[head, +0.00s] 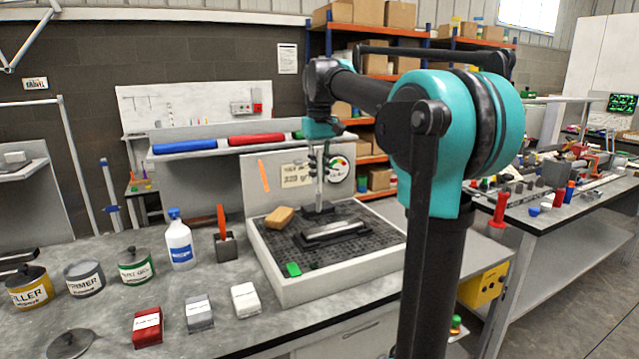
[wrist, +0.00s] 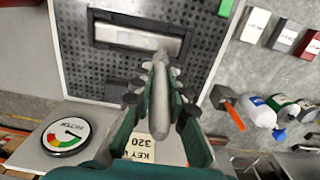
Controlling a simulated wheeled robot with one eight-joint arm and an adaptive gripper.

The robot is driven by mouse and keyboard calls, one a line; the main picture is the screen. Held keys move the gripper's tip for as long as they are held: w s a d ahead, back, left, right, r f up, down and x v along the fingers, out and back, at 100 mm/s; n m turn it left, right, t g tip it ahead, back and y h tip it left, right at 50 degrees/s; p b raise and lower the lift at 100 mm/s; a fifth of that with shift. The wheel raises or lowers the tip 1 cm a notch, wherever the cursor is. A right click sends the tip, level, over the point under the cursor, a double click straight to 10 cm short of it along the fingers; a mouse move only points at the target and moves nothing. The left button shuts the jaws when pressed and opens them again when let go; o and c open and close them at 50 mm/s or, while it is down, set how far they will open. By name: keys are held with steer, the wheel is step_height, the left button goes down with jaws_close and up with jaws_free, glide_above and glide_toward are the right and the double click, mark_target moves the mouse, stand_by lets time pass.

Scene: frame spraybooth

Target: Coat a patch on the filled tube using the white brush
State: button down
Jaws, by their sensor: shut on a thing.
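My gripper (head: 318,160) is shut on a pale, slim, upright tool that I take for the white brush (head: 319,190). In the wrist view my gripper (wrist: 160,100) has its fingers on both sides of the pale brush (wrist: 160,72), whose far end points at the tube. The grey tube (head: 335,228) lies in a dark holder on the perforated black bed; it also shows in the wrist view (wrist: 138,37). The brush's lower end is just behind the tube in the head view. I cannot tell whether it touches. No coated patch is discernible on the tube.
A tan block (head: 279,217) and a green pad (head: 293,269) lie on the bed. Left of it stand an orange-handled tool in a dark holder (head: 226,248), a white bottle (head: 180,245), several cans and small boxes. A gauge (wrist: 66,134) is on the booth's back panel.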

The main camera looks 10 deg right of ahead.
steer(key=shift+r, duration=0.9)
steer(key=shift+d, duration=0.1)
